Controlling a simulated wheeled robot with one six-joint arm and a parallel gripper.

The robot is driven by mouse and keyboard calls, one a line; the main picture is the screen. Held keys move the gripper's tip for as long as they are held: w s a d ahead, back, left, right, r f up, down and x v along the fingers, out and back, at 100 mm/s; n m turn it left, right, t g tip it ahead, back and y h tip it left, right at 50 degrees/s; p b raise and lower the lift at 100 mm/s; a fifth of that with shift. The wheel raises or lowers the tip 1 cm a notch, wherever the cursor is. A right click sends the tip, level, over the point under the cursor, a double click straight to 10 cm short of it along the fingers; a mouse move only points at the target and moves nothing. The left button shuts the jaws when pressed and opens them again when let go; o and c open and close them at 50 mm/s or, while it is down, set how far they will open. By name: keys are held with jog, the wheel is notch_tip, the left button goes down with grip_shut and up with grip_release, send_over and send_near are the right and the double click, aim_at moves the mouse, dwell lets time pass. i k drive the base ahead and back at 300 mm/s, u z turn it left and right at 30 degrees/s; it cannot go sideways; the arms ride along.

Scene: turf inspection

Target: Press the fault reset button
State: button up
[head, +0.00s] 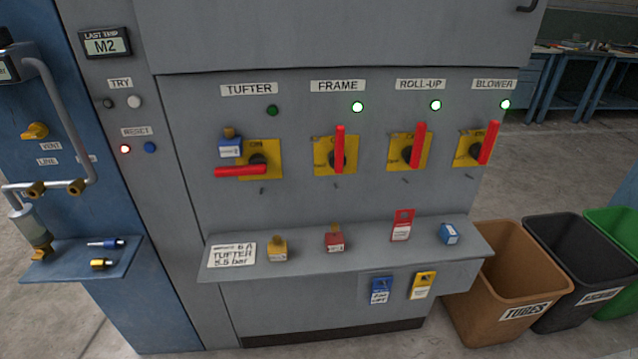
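The fault reset button seems to be the round blue button (150,147) under the "RESET" label (136,131), on the narrow grey panel at the left of the cabinet. A small red lamp (125,149) beside it, on its left, is lit. Above them are a "TRY" label (120,84), a white button (134,102) and a dark lamp (108,103). A "LAST TRIP" display (106,44) at the top reads M2. My gripper is not in view, and nothing covers the blue button.
The TUFTER red handle (240,171) lies horizontal with a blue padlock (230,147) beside it; its lamp is dark. FRAME, ROLL-UP and BLOWER handles stand upright, lamps lit green. A shelf (375,252) with padlocks and tags juts out below. Pipes (75,120) stand left; bins (505,270) right.

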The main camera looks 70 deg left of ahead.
aim_at(149, 146)
jog(key=u, duration=3.25)
